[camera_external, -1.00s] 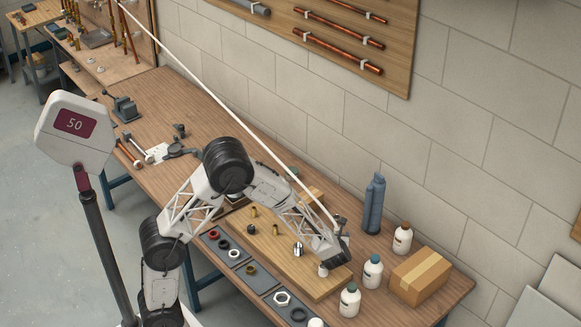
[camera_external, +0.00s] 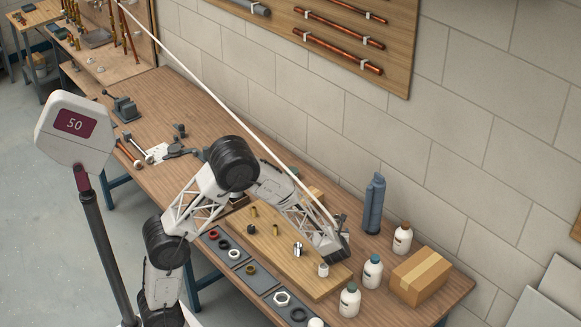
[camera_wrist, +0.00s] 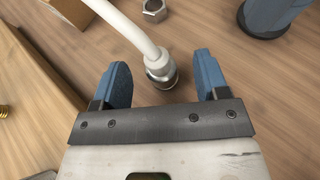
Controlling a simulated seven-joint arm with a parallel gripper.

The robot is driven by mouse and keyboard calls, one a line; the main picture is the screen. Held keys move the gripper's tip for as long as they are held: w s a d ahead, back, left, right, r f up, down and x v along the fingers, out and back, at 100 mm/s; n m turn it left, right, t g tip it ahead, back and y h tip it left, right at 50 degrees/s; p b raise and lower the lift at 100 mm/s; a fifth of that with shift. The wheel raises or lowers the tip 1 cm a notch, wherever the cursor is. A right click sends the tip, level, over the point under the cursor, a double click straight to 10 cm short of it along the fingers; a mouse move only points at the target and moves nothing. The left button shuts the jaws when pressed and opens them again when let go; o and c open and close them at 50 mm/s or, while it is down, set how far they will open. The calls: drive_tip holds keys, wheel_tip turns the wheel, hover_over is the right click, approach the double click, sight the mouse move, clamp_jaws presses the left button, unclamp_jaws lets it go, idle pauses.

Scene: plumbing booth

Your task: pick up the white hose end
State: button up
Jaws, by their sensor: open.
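The white hose (camera_external: 225,103) runs down from the upper left of the external view to my arm's end. In the wrist view the white hose end (camera_wrist: 160,68) has a metal fitting and comes in from the top. It sits between the two blue fingertips of my gripper (camera_wrist: 163,82), with gaps on both sides. The fingers are spread and not touching it. In the external view my gripper (camera_external: 338,248) is above the back edge of the wooden board, and its fingers and the hose end are mostly hidden there.
A metal nut (camera_wrist: 154,10) lies ahead of the hose end. A blue cylinder (camera_external: 373,205) stands at the back. White bottles (camera_external: 372,271) and a cardboard box (camera_external: 420,275) are to the right. The wooden board (camera_external: 316,287) carries small fittings. Dark parts trays (camera_external: 264,278) lie in front.

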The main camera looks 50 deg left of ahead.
sight(337, 229)
drive_tip(key=shift+x, duration=2.05)
drive_tip(key=c, duration=1)
drive_tip(key=shift+c, duration=0.2)
drive_tip(key=shift+r, duration=0.1)
wheel_tip(337, 229, up, 10)
